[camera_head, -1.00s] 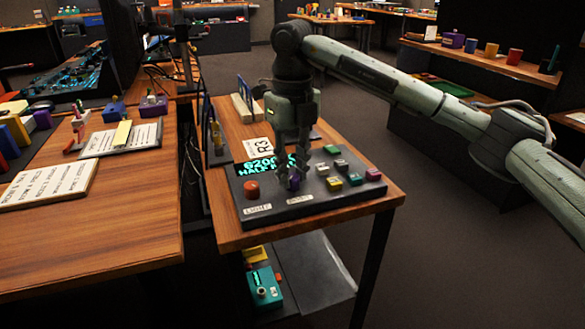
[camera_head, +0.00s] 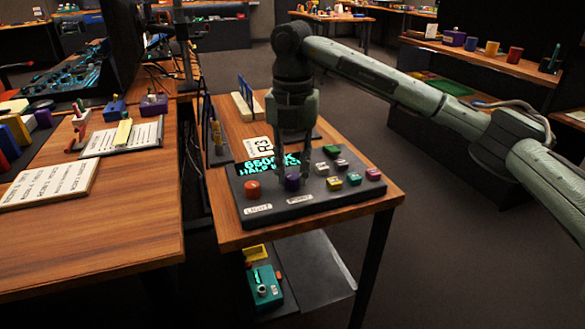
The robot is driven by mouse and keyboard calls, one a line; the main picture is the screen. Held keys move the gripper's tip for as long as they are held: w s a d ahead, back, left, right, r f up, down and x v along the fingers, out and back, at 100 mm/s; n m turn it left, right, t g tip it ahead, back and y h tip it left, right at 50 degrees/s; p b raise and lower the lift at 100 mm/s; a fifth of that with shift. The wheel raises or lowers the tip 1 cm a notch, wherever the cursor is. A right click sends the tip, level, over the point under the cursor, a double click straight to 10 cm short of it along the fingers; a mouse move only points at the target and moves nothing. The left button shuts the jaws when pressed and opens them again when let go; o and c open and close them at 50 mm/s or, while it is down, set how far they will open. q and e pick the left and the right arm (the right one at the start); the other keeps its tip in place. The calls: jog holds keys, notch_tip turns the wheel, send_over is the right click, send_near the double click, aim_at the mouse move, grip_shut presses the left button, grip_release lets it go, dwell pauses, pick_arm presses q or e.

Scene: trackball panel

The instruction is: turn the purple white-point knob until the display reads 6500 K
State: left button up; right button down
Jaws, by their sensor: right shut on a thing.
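The purple white-point knob (camera_head: 292,183) stands on the dark trackball panel (camera_head: 320,205), between an orange-red knob (camera_head: 252,189) on its left and several small coloured buttons on its right. My right gripper (camera_head: 292,176) points straight down from above and is shut on the purple knob, hiding part of it. The display (camera_head: 262,165) behind the knobs shows cyan text. Its upper line seems to read 6500 K; the right end is partly covered by my gripper. My left gripper is not in view.
The panel sits on a wooden table (camera_head: 228,231); a shelf under it holds a teal box (camera_head: 264,288). A second table (camera_head: 120,240) with boards and coloured blocks stands at the left. A shelf with cups is at the back right. Open floor lies to the right.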

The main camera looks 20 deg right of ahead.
aim_at(293, 176)
jog(key=shift+m, duration=0.4)
jog(key=c, duration=1.4)
grip_release()
jog(key=shift+o, duration=0.5)
notch_tip(293, 176, up, 12)
